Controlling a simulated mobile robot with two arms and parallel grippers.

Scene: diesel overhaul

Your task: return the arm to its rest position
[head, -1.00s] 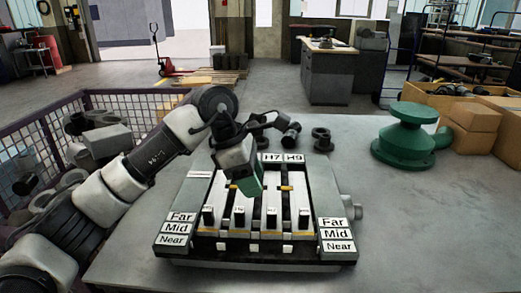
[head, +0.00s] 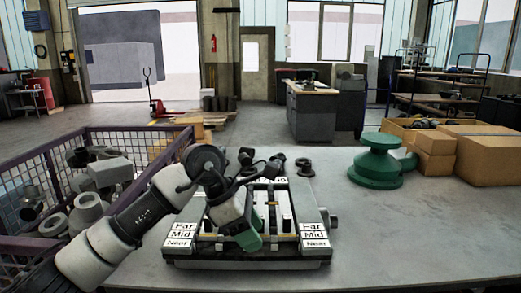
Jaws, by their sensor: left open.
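My left arm (head: 130,222) comes in from the left and bends over the labelled fixture (head: 316,232) on the grey table. My left gripper (head: 249,241) hangs from it, tilted downward, with green at its tip, in front of the left and middle part of the fixture. It is open, and I see nothing held in it. The fixture has Far, Mid and Near labels on both sides; my arm hides part of its slots and top labels. I cannot tell whether the gripper touches it. My right gripper is not in view.
A mesh crate (head: 104,133) with metal parts stands at the left, beside my arm. A green flanged part (head: 376,165) and cardboard boxes (head: 481,156) stand at the back right. Small dark parts lie behind the fixture. The table's right front is clear.

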